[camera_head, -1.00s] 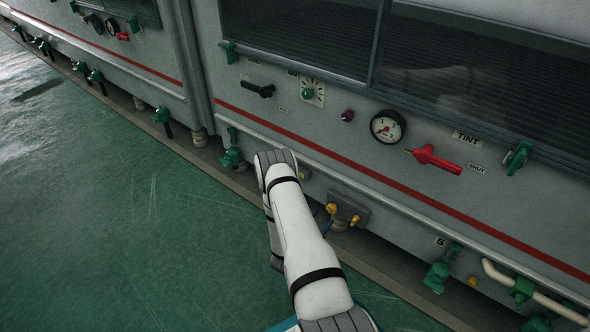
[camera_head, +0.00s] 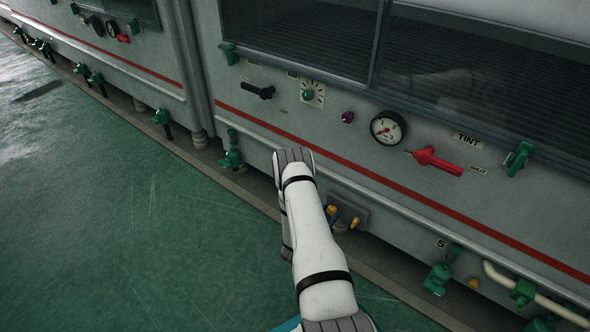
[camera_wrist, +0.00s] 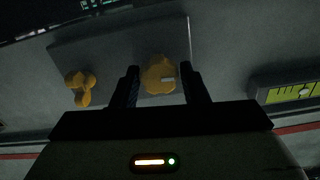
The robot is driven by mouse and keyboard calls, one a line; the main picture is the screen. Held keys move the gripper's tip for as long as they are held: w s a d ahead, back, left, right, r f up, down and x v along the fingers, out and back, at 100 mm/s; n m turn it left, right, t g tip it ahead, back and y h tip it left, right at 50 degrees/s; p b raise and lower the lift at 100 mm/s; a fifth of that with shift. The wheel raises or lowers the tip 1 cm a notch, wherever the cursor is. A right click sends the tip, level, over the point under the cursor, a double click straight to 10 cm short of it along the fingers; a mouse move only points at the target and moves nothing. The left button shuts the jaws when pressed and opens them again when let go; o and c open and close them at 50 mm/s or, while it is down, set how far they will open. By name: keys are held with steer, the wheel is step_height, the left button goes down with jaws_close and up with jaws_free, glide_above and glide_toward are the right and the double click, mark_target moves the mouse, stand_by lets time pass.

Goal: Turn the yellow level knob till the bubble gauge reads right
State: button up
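The yellow level knob (camera_wrist: 158,76), with a pale mark on its face, shows in the wrist view on a grey block (camera_wrist: 115,45). My gripper (camera_wrist: 160,72) is open, one finger on each side of the knob, with small gaps. How deep the fingertips reach is unclear. A second yellow fitting (camera_wrist: 80,86) sits left of the knob. The bubble gauge (camera_wrist: 275,98), a yellow-green vial with dark lines and a pale bubble, is at the right edge, partly cut off. In the head view the block (camera_head: 362,216) and the knob (camera_head: 331,210) show beside my arm; my gripper is hidden there.
Above the block are a rail, a red stripe, a dial gauge (camera_head: 388,128), a red handle (camera_head: 437,161) and a black handle (camera_head: 258,91). Green valves (camera_head: 231,158) stand low along the machine. The green floor (camera_head: 110,210) is clear.

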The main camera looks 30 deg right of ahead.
steer(key=shift+w, duration=0.1)
steer(key=shift+c, duration=1.3)
steer(key=shift+a+m, duration=0.15)
steer(key=shift+m, duration=1.45)
steer(key=m, duration=0.3)
steer(key=o, duration=0.6)
steer(key=shift+o, duration=0.2)
steer(key=shift+s, duration=0.2)
